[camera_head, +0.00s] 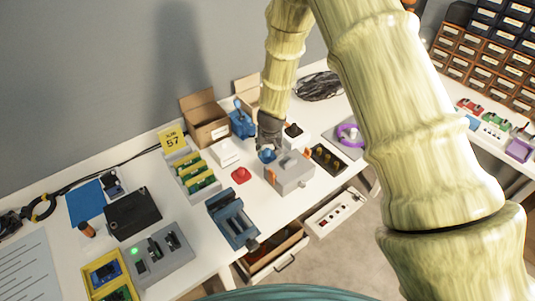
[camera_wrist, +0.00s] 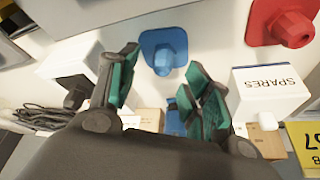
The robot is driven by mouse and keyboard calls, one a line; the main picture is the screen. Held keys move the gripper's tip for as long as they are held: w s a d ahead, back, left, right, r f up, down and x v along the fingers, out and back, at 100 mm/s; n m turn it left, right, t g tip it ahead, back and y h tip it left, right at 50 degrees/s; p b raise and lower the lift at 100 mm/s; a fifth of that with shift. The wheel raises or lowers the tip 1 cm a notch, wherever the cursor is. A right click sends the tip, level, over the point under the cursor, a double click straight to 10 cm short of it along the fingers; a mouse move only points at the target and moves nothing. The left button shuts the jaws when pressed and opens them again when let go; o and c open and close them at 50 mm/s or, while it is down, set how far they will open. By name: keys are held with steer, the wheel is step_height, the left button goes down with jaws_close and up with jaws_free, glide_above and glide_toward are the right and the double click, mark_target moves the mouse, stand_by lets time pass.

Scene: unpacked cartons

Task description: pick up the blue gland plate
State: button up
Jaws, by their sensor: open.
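The blue gland plate (camera_wrist: 164,50) is a flat blue plate with a raised hexagonal gland. It lies on the white table, seen just beyond my fingertips in the wrist view. My gripper (camera_wrist: 163,75) is open, with its green-padded fingers to either side of the line to the plate and nothing between them. In the head view the blue gland plate (camera_head: 267,156) shows partly, just below my gripper (camera_head: 268,146), beside the grey box. The gap between fingertips and plate is hard to judge.
A red gland plate (camera_wrist: 284,24) and a white SPARES box (camera_wrist: 270,94) lie to the right in the wrist view. A white box with a black gland (camera_wrist: 77,72) stands left. The grey box (camera_head: 290,174) with orange parts stands close by.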

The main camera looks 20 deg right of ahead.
mark_target(268, 150)
steer(key=shift+p+x, duration=0.4)
steer(key=shift+x, duration=1.25)
steer(key=shift+a, duration=0.15)
jaws_close()
